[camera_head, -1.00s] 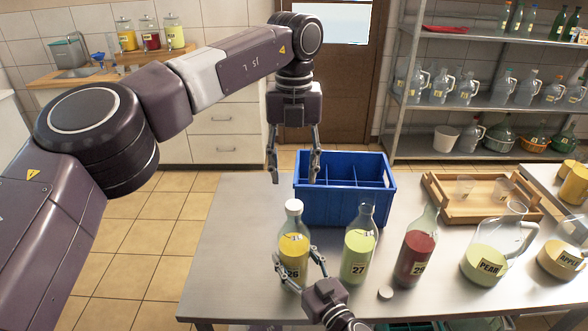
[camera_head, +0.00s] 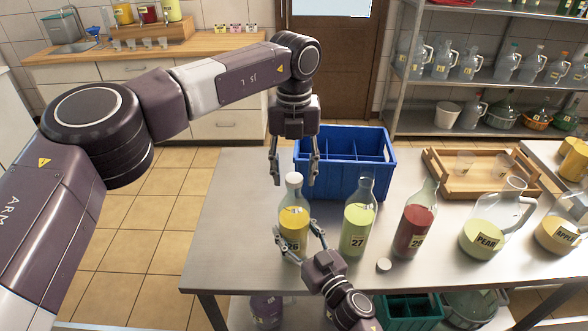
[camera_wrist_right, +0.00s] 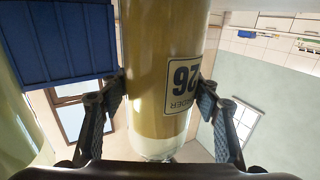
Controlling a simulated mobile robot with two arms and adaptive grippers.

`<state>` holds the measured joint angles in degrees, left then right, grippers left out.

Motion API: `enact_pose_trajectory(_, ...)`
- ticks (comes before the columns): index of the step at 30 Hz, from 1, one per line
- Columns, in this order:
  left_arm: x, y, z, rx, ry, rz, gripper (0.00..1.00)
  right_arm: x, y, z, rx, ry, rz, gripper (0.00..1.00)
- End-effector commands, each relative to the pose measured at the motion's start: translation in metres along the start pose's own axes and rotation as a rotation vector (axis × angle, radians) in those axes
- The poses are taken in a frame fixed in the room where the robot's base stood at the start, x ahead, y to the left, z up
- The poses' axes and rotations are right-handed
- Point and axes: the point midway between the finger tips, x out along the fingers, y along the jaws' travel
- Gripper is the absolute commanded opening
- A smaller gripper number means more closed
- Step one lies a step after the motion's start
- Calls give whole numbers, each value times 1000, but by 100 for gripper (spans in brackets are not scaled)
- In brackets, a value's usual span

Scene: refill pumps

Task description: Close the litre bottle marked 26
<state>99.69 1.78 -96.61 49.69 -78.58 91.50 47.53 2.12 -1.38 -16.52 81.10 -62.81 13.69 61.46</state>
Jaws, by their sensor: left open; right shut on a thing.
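The bottle marked 26 (camera_head: 293,222) stands upright on the steel table, with yellow contents and a white cap (camera_head: 293,178) on its mouth. Whether the cap is tight cannot be told. My right gripper (camera_head: 299,234) is shut around the bottle's body from the front. The right wrist view shows the bottle (camera_wrist_right: 160,75) between the two finger pads, its label upside down. My left gripper (camera_head: 294,182) points down, open and empty, its fingertips on either side of the cap in the head view. Contact with the cap is not visible.
Uncapped bottles 27 (camera_head: 357,225) and a red one (camera_head: 415,225) stand to the right. A loose white cap (camera_head: 384,264) lies in front of them. A blue crate (camera_head: 345,180) is behind. A pear jug (camera_head: 485,225) and wooden tray (camera_head: 470,190) are farther right.

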Motion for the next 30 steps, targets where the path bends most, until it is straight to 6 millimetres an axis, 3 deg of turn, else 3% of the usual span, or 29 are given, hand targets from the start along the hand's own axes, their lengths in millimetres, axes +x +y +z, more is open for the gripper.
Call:
enact_pose_trajectory(2,0,0,0,0,0,0,41,0,0,1,1,-1,0,0)
enact_pose_trajectory(13,0,0,0,0,1,0,1,0,0,1,1,-1,0,0)
enact_pose_trajectory(20,0,0,0,138,1,0,0,0,0,1,1,-1,0,0)
enact_pose_trajectory(30,1,0,0,758,2,-2,0,0,0,1,1,-1,0,0)
